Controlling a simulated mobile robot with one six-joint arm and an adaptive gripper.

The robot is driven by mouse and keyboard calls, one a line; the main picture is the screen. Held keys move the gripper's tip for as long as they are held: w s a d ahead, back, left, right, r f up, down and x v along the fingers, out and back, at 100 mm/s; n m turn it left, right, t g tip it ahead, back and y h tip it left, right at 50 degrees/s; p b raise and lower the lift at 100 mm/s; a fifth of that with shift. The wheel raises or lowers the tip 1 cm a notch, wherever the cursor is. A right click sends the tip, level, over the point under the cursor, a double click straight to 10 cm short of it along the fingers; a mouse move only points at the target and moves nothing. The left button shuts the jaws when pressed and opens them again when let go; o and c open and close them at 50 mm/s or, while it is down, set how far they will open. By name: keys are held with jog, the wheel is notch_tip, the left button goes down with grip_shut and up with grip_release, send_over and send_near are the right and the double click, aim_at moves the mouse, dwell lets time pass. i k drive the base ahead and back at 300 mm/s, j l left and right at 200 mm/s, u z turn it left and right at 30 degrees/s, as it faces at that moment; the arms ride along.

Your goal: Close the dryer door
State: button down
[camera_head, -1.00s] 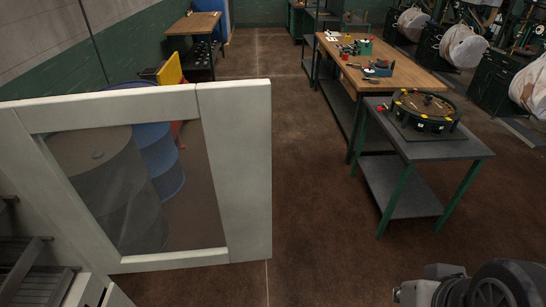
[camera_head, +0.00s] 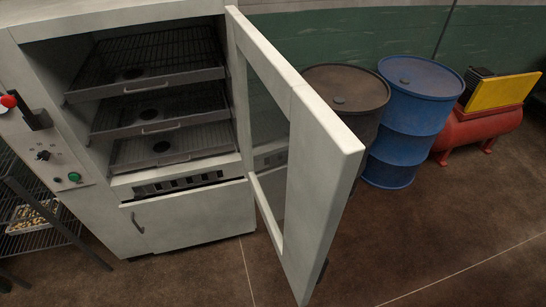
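The dryer (camera_head: 195,215) is a pale grey cabinet at the left of the head view. Its upper chamber is uncovered and shows several dark wire trays (camera_head: 160,128) on racks. The dryer door (camera_head: 318,185) is a white frame with a glass pane, hinged at the right side of the opening. It stands wide open and sticks out toward me. My gripper is not in the head view now.
A dark drum (camera_head: 350,92) and a blue drum (camera_head: 411,120) stand behind the door to the right. A red tank (camera_head: 478,130) with a yellow panel (camera_head: 503,91) is farther right. A wire rack (camera_head: 40,225) is at the left. The floor (camera_head: 430,240) at the lower right is clear.

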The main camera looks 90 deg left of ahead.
aim_at(325, 157)
jog(key=i+j+u, duration=0.1)
jog(key=u, duration=0.4)
jog(key=i+u, duration=0.3)
jog(key=u, duration=0.15)
jog(key=i+u, duration=0.15)
jog(key=u, duration=0.35)
jog(key=i+l+u, duration=0.2)
jog(key=u, duration=0.25)
jog(key=i+l+u, duration=0.15)
jog(key=u, duration=0.35)
jog(key=i+u, duration=0.2)
jog(key=u, duration=0.3)
jog(key=i+l+u, duration=0.1)
jog(key=i+u, duration=0.15)
jog(key=u, duration=0.25)
jog(key=i+l+u, duration=0.15)
jog(key=u, duration=0.35)
jog(key=i+l+u, duration=0.2)
jog(key=u, duration=0.3)
jog(key=k+j, duration=0.8)
jog(key=i+u, duration=0.15)
